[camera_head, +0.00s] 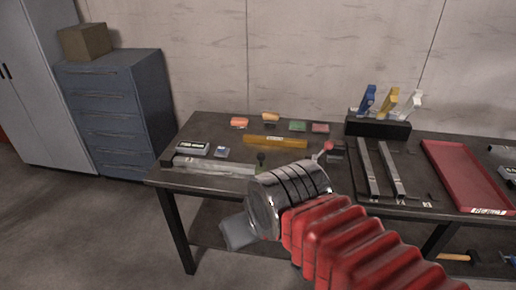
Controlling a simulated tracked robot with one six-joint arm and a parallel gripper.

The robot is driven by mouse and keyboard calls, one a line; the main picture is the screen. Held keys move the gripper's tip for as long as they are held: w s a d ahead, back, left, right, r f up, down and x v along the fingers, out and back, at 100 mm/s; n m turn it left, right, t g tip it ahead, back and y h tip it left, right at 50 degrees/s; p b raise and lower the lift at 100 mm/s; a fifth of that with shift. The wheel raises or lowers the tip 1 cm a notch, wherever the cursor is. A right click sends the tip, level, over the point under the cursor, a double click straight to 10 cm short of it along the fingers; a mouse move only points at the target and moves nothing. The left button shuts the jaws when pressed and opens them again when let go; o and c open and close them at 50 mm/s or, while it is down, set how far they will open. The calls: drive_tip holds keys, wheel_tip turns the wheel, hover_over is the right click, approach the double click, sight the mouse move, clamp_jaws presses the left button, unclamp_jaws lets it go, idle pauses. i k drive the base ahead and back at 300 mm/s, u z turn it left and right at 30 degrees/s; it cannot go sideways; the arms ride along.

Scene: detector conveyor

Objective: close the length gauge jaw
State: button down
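A long grey bar (214,166) lies along the front left edge of the dark workbench (340,135). It looks like the length gauge, with a dark block at its left end. A small dark knob (261,156) stands near its right end; I cannot tell whether it belongs to the jaw. How far the jaw stands open is too small to tell. My red bellowed arm reaches in from the lower right and hides part of the bench front.
A yellow bar (275,142) and several small coloured blocks lie behind. A red-knobbed lever (328,146) stands mid-bench. Two parallel rails (367,168), a red REJECT tray (465,175) and a black holder (378,127) with blue, yellow and white tools are right. Floor is clear at left.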

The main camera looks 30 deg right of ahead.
sight(261, 166)
drive_tip(key=i, duration=0.8)
drive_tip(key=u, duration=0.55)
drive_tip(key=i, duration=0.5)
drive_tip(key=u, duration=0.4)
